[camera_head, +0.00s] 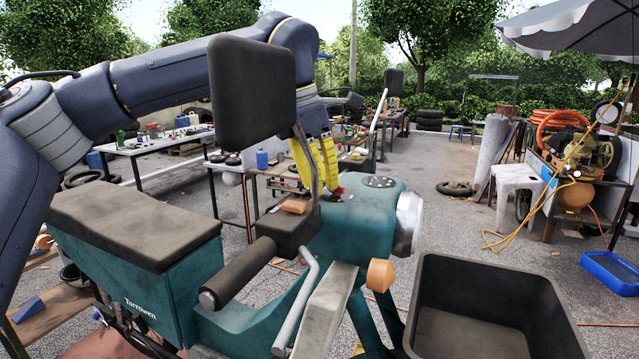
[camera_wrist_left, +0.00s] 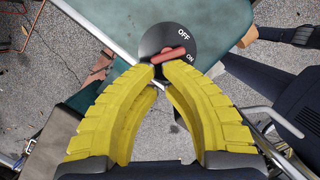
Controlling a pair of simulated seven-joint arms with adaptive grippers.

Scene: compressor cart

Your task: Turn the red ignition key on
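The red ignition key (camera_wrist_left: 172,54) sits on a round black dial marked OFF and ON in the left wrist view. Its right end points between the labels, nearer ON. In the head view the red key (camera_head: 338,192) shows small beside the yellow fingertips, on the teal front of the scooter (camera_head: 352,222). My left gripper (camera_head: 321,190) reaches down to it from above. In the left wrist view the tips of my left gripper (camera_wrist_left: 160,68) are drawn nearly together at the key's near side. Their contact with the key is partly hidden. My right gripper is not in view.
A black mirror (camera_head: 252,88) rises close to my left arm. The handlebar grip (camera_head: 238,273) and the brown seat (camera_head: 133,223) are nearby. A dark open bin (camera_head: 490,262) is at the front right. Workbenches with clutter stand behind; open pavement lies to the right.

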